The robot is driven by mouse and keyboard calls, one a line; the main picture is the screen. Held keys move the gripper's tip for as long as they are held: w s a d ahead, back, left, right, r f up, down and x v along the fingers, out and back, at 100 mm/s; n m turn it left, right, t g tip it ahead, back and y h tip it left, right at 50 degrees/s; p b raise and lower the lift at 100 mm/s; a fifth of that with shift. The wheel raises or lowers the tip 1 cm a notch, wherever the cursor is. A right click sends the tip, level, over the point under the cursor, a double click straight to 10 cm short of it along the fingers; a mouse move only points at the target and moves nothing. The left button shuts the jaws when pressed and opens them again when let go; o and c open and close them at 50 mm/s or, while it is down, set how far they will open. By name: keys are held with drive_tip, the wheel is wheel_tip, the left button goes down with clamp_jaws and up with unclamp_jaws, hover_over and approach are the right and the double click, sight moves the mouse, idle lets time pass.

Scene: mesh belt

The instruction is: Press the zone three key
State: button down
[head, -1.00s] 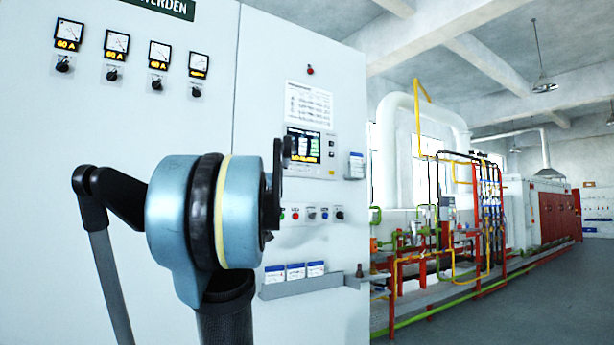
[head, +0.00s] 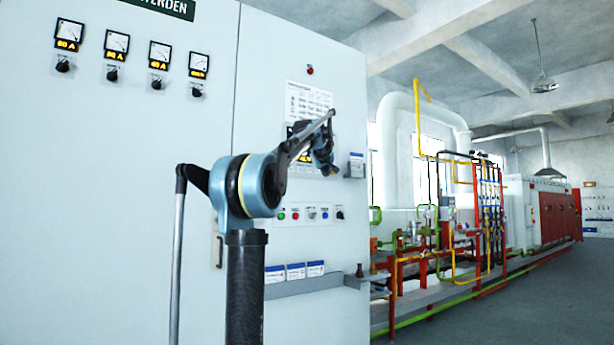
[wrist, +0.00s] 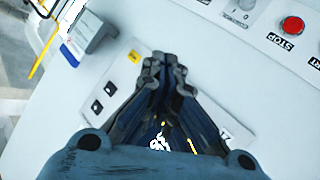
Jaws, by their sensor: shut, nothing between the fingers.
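The operator panel with its screen (head: 302,157) sits on the pale cabinet, and my arm and gripper cover much of it. In the wrist view the panel appears upside down. Part of the lit screen (wrist: 158,142) shows between my fingers. I cannot read which key is zone three. My gripper (wrist: 163,65) is shut and empty, its fingertips over the panel. It also shows in the head view (head: 326,160). I cannot tell whether it touches.
A row of buttons and switches (head: 310,214) lies below the panel; a red stop button (wrist: 292,25) shows in the wrist view. A leaflet holder (head: 356,165) is right of the panel. Piping and open floor are at right.

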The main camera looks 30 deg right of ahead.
drive_tip(key=shift+d+r, duration=0.15)
drive_tip(key=shift+w+a, duration=0.2)
drive_tip(key=shift+w, duration=2)
drive_tip(key=shift+w+a, duration=0.15)
drive_tip(key=shift+w, duration=2)
drive_tip(key=shift+w, duration=0.7)
drive_tip(key=shift+s, duration=0.8)
drive_tip(key=shift+s+d, duration=0.2)
drive_tip(key=shift+s, duration=2.3)
